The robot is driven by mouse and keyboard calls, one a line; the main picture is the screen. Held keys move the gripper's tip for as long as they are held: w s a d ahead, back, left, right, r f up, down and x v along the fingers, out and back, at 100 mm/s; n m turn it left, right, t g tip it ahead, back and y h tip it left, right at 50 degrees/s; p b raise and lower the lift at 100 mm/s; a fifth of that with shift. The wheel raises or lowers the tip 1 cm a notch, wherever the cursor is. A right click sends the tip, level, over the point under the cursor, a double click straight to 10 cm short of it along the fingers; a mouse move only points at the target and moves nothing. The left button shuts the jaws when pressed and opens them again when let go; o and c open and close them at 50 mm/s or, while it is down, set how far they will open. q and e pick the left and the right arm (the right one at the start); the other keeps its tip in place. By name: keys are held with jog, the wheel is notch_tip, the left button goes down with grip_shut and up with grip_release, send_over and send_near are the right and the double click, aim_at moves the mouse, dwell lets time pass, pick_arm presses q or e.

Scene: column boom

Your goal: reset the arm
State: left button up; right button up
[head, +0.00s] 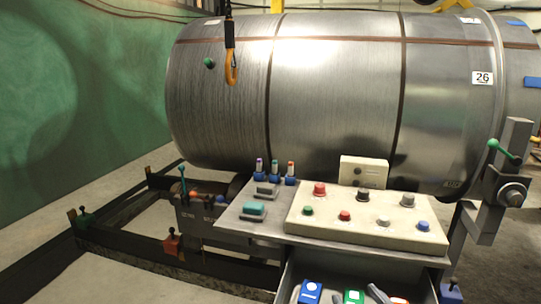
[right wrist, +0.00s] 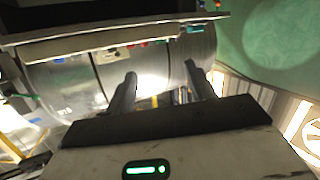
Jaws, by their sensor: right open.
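My right gripper (right wrist: 160,78) shows in the right wrist view, its two grey fingers apart with nothing between them. The console and the steel drum lie beyond the fingers in that view, which looks upside down. I cannot make out the right gripper for sure in the head view. My left gripper is in neither view. The sloped beige console (head: 370,224) has red, green, black, grey and blue buttons. A grey bracket with a green-knobbed lever (head: 502,148) stands to its right.
A large steel drum (head: 335,95) fills the back. An orange hook (head: 231,68) hangs before it. Small bottles (head: 274,172) stand left of the console. An open drawer below holds a blue item (head: 310,292) and a green one (head: 353,297). Dark rails lie on the floor at left.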

jog(key=s+d+f+g+h, duration=0.1)
jog(key=s+d+f+g, duration=0.1)
jog(key=s+f+g, duration=0.35)
jog(key=s+d+f+m+g+h, duration=0.1)
jog(key=s+f+g, duration=0.2)
jog(key=s, duration=0.6)
jog(key=s+d+f+g+h, duration=0.1)
jog(key=s+d+f+g, duration=0.1)
jog(key=s+f+g, duration=0.45)
jog(key=w+a+f+t+y+b, duration=0.3)
jog(key=w+a+f+t, duration=0.2)
jog(key=t, duration=0.5)
jog(key=shift+w+a+y, duration=0.4)
jog(key=shift+a, duration=0.45)
